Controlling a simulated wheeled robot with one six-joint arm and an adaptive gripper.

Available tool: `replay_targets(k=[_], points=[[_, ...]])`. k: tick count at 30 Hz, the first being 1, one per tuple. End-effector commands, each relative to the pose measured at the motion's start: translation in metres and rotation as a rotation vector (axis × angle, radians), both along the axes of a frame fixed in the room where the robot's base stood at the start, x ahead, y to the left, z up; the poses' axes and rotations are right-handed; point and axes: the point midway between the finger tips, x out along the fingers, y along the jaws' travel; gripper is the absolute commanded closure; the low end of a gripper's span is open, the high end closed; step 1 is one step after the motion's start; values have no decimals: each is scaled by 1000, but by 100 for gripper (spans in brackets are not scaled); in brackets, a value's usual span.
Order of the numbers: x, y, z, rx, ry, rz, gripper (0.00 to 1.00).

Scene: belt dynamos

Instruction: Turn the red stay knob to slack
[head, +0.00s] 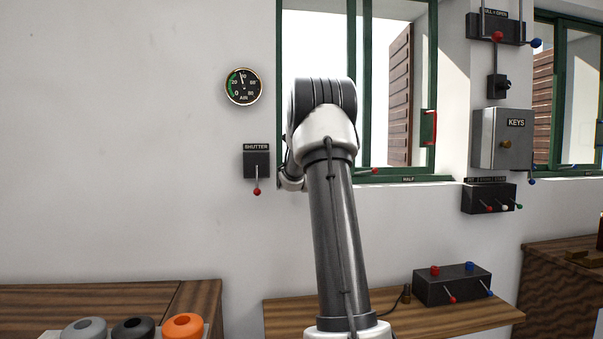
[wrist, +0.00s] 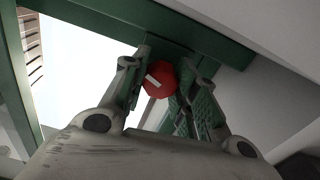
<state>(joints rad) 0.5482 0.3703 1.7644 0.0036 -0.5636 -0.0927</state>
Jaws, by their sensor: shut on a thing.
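The red stay knob (wrist: 159,76) shows in the wrist view as a faceted red disc with a short white mark, against the green window frame. My gripper (wrist: 162,88) has one finger on each side of the knob and is shut on it. The white mark runs diagonally across the knob's left part. In the head view my arm stands in front of the window and hides the gripper and the knob. No slack marking can be read in the wrist view.
A SHUTTER box (head: 256,160) with a red-tipped lever is on the wall to the left, below a round AIR gauge (head: 243,86). A black lever box (head: 452,284) stands on the shelf.

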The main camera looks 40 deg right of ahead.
Motion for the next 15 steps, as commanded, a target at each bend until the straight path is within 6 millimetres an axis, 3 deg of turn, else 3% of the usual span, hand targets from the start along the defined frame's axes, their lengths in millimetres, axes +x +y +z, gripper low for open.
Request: replay_targets(k=[15], points=[[0,1,1,-405,247,0,95]])
